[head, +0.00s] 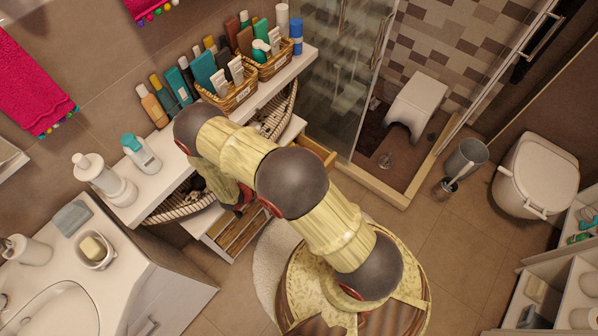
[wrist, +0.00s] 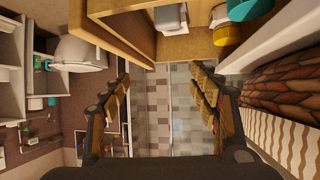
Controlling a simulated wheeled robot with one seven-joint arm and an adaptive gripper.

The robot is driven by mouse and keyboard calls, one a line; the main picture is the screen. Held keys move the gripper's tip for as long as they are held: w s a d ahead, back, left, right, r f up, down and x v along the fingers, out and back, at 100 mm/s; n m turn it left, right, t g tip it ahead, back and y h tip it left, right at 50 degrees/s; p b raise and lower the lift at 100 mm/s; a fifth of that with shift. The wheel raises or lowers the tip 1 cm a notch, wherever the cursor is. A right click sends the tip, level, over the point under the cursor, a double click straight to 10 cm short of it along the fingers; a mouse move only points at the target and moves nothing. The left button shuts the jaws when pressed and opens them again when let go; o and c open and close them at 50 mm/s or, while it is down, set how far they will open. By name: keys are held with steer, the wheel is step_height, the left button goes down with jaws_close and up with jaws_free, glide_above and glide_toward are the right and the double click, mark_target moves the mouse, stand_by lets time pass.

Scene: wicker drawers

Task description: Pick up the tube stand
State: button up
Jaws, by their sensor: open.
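I cannot tell for sure which thing is the tube stand. White tubes (head: 236,70) stand upright among bottles in the wicker baskets on the shelf in the head view. In the wrist view a small white, tube-like item (wrist: 172,21) sits in a wooden drawer at the top, beside a yellow-capped item (wrist: 227,33) and a teal-capped one (wrist: 248,8). My gripper (wrist: 163,96) is open, with nothing between its fingers. These items lie beyond and above the fingers in the wrist view, apart from them. In the head view my arm hides most of the gripper.
The wooden drawer (wrist: 130,28) is pulled out; its wall lies close to the left finger in the wrist view. The shelf (head: 296,66) has bottles and a wicker basket (head: 236,97). A sink counter (head: 150,275) stands at left.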

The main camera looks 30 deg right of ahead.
steer(key=f+b, duration=0.4)
steer(key=w+f+b, duration=0.1)
steer(key=f+b, duration=0.1)
steer(key=shift+f, duration=0.35)
steer(key=shift+b+x, duration=0.3)
steer(key=shift+x, duration=0.85)
steer(key=x, duration=0.1)
steer(key=b+x, duration=0.1)
steer(key=x, duration=0.1)
steer(key=b+x, duration=0.1)
steer(key=x, duration=0.1)
steer(key=shift+w+d, duration=0.25)
steer(key=shift+w, duration=0.2)
steer(key=shift+r, duration=0.1)
steer(key=shift+c, duration=0.6)
jaws_close()
